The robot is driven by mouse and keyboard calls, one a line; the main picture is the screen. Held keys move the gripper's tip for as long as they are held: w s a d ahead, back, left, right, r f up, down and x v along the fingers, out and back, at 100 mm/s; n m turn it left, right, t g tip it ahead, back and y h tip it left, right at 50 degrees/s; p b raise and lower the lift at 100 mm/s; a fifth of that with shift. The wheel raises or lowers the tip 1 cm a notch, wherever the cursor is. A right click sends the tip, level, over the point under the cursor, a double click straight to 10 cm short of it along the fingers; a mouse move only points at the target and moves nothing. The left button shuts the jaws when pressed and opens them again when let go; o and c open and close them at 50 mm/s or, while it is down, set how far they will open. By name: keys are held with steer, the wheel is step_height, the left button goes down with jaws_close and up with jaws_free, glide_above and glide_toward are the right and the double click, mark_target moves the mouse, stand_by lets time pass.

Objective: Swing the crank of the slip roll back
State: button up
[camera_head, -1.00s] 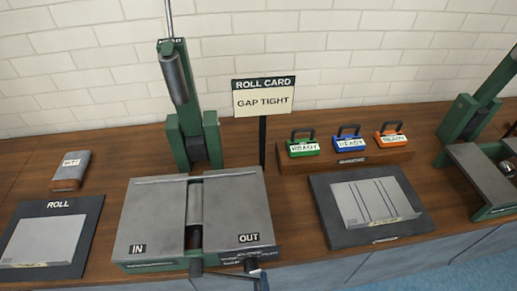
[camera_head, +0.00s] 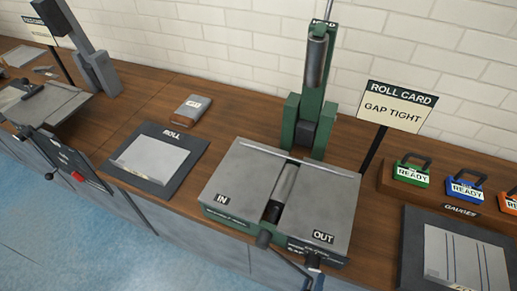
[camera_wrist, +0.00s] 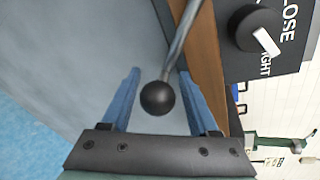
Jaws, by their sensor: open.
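The slip roll (camera_head: 238,190) stands on the bench in the head view, with grey IN and OUT plates, a roller between them and a green frame. Its crank (camera_head: 284,260) leaves the front below the roller and slants down to the right, its end near the frame's bottom edge. In the wrist view the crank's rod (camera_wrist: 183,40) ends in a black ball (camera_wrist: 157,98). My gripper (camera_wrist: 157,74) is open, its blue fingers on either side of the ball, with gaps showing. In the head view it is mostly cut off at the bottom edge.
A black knob (camera_wrist: 256,28) with a white pointer sits close right of the crank in the wrist view. A tall green column (camera_head: 310,100) and the ROLL CARD sign (camera_head: 397,107) rise behind. A ROLL tray (camera_head: 155,160) lies left; a gauge tray (camera_head: 415,245) lies right.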

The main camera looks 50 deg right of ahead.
steer(key=shift+w+r, duration=0.1)
steer(key=w+a+f+m+t+b, duration=0.2)
steer(key=w+a+f+m+b, duration=0.15)
steer(key=w+b, duration=0.4)
steer(key=w+a+f+m+t+b, duration=0.1)
steer(key=w+a+f+m+b, duration=0.1)
steer(key=w+f+m+b, duration=0.45)
steer(key=w+a+r+m+t+b, duration=0.1)
steer(key=w+a+r+m+b, duration=0.1)
steer(key=w+r+b, duration=0.3)
steer(key=w+a+r+m+t+b, duration=0.1)
steer(key=w+r+m+b, duration=0.3)
steer(key=w+b, duration=0.5)
steer(key=shift+a+r+m+t+b, duration=0.3)
steer(key=shift+a+r+b, duration=0.1)
steer(key=shift+a+b, duration=0.5)
steer(key=shift+w, duration=0.1)
steer(key=p+v, duration=0.4)
steer(key=v, duration=1.1)
